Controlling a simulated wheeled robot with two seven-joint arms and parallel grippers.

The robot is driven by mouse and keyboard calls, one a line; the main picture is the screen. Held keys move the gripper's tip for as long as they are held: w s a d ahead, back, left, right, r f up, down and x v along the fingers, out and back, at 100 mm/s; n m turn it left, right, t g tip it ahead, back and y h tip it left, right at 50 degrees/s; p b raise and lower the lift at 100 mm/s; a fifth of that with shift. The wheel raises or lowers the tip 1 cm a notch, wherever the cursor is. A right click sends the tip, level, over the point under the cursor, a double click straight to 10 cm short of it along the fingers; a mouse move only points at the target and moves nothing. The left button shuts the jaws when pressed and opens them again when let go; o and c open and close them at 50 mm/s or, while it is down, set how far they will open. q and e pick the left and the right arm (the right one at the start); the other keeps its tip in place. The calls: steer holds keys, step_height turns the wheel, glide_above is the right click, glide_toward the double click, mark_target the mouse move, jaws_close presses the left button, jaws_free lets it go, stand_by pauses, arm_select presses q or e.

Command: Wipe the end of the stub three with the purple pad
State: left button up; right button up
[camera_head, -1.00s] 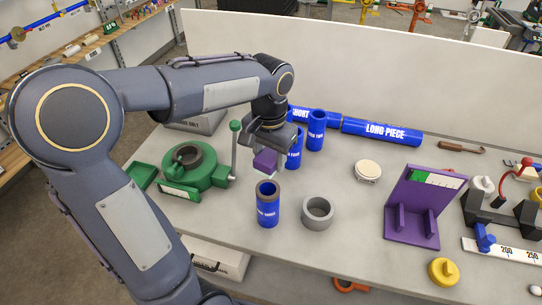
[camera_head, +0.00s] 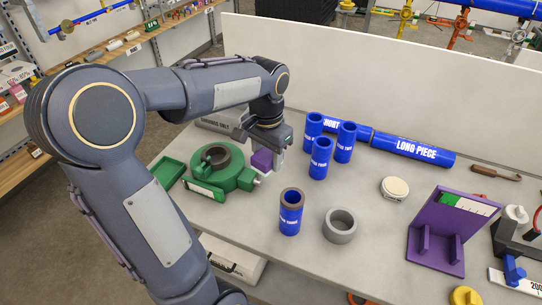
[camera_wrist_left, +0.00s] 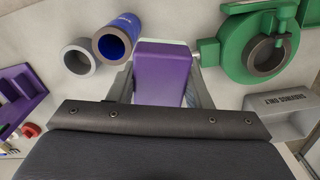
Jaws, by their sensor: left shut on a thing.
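My left gripper (camera_head: 264,148) is shut on the purple pad (camera_head: 262,162) and holds it beside the green clamp, behind and left of the front blue stub. In the left wrist view the pad (camera_wrist_left: 163,72) sits between the fingers, its broad face showing. The front blue stub (camera_head: 290,218) stands upright with a brownish upper end and open top; it also shows in the wrist view (camera_wrist_left: 123,32). The pad looks apart from it. Three more blue stubs (camera_head: 313,132) (camera_head: 320,160) (camera_head: 345,143) stand behind. Stub labels are too small to read surely. My right gripper is out of view.
A grey ring (camera_head: 340,226) lies right of the front stub. The green clamp (camera_head: 222,178) is at the left. A long blue pipe (camera_head: 410,150) lies along the back panel. A purple stand (camera_head: 440,232) and a pale round tin (camera_head: 395,188) are to the right.

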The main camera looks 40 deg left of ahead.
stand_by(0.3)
arm_select(q)
steer(key=b, duration=0.6)
glide_above(293, 196)
steer(key=shift+s+f+t, duration=0.25)
steer(key=shift+f+t, duration=0.05)
steer(key=shift+f, duration=0.45)
steer(key=shift+f+b, duration=1.9)
steer(key=shift+f, duration=0.55)
steer(key=shift+f, duration=0.4)
steer(key=shift+w+r, duration=0.1)
steer(key=shift+w, duration=0.05)
